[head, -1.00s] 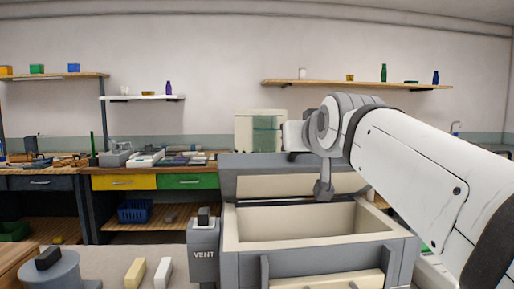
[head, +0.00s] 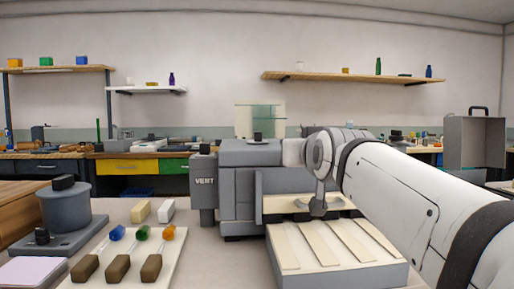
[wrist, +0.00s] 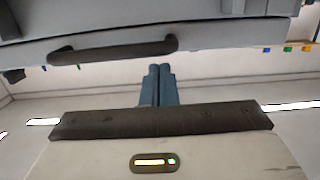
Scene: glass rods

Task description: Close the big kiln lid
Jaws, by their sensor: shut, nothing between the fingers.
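The big kiln (head: 238,195) is a grey box at the middle of the head view, partly hidden by my arm. Its grey lid (head: 240,152) seems to lie flat on top. No cream chamber shows there, but my arm hides the right side, so I cannot tell if it is fully down. My gripper (head: 318,207) is in front of the kiln, above the slotted tray. In the wrist view, its blue fingers (wrist: 158,85) are shut and empty. A dark bar handle (wrist: 115,50) on a grey face is close to the fingertips, apart from them.
A grey tray with cream strips (head: 335,248) stands in front of the kiln. The VENT box (head: 205,183) is at the kiln's left. A board with dark-handled tools (head: 125,255) and a blue-grey pot (head: 68,208) stand at the left. An open grey case (head: 474,140) is at the right.

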